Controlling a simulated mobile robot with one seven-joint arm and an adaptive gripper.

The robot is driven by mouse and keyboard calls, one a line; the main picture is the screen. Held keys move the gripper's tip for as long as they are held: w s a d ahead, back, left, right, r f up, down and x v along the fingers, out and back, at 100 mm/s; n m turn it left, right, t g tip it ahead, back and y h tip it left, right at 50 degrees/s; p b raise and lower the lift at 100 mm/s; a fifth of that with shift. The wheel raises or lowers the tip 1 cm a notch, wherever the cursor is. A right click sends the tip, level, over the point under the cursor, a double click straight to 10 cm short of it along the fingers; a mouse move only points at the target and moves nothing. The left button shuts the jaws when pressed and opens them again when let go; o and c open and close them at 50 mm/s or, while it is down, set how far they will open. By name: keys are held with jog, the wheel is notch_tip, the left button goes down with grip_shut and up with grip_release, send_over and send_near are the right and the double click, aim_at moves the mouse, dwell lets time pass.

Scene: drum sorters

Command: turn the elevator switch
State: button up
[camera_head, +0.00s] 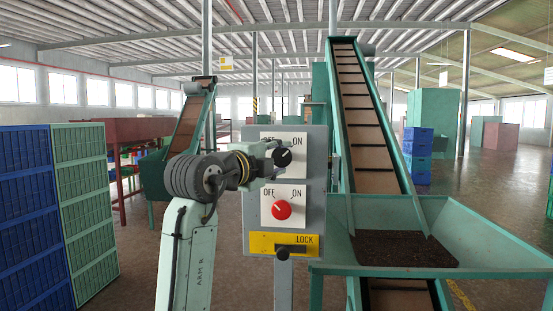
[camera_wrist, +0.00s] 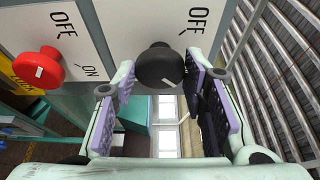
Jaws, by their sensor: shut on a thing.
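A grey control box (camera_head: 314,207) stands in the middle of the head view with two rotary switches on white OFF/ON plates. The upper switch is a black knob (camera_head: 283,158); the lower is a red knob (camera_head: 282,210). My gripper (camera_head: 272,153) is at the black knob from the left, covering part of its plate and OFF label. In the wrist view the black knob (camera_wrist: 160,67) sits between the purple-padded fingers of my gripper (camera_wrist: 161,72), which is shut on it. The red knob (camera_wrist: 38,68) is left of the fingers, untouched. Which knob is the elevator switch is not labelled.
A yellow LOCK plate (camera_head: 262,243) with a black handle is below the red knob. A green hopper (camera_head: 480,245) holding dark material and an inclined conveyor (camera_head: 362,110) stand to the right. Blue and green crates (camera_head: 85,210) are stacked at left.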

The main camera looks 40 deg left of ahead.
jog(key=o, duration=1.2)
jog(key=shift+c, duration=0.2)
jog(key=s+d, duration=0.2)
jog(key=s, duration=1)
jog(key=shift+w, duration=0.1)
